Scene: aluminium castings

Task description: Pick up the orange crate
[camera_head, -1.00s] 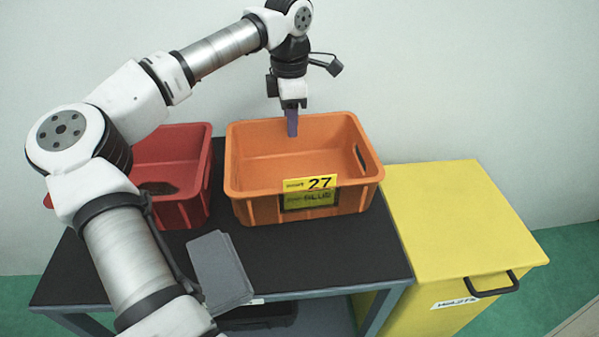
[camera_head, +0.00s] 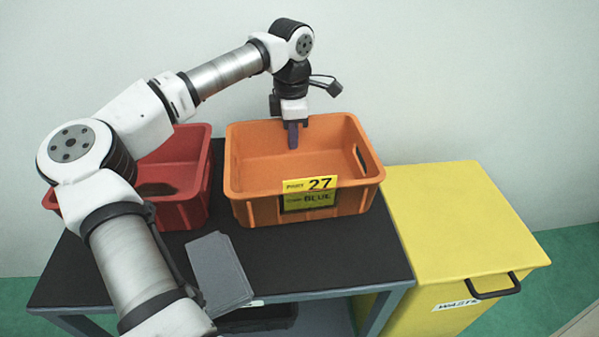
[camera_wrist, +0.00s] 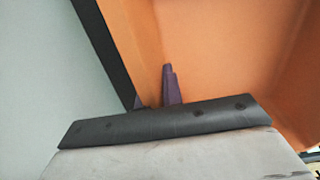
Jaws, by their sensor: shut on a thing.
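The orange crate (camera_head: 258,208) stands upright on the black tabletop, with a yellow label reading 27 on its front. My gripper (camera_head: 293,136) points down at the middle of its back wall. One dark purple finger shows inside the crate against that wall. In the wrist view, the fingers (camera_wrist: 156,96) are on either side of the crate wall (camera_wrist: 150,55), shut on it. The finger outside the wall is mostly hidden. The crate looks empty.
A red crate (camera_head: 185,212) stands close to the left, partly behind my arm. A grey flat object (camera_head: 219,270) lies at the table's front. A yellow waste bin (camera_head: 455,215) adjoins the table's right side. A pale wall (camera_head: 450,80) rises behind.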

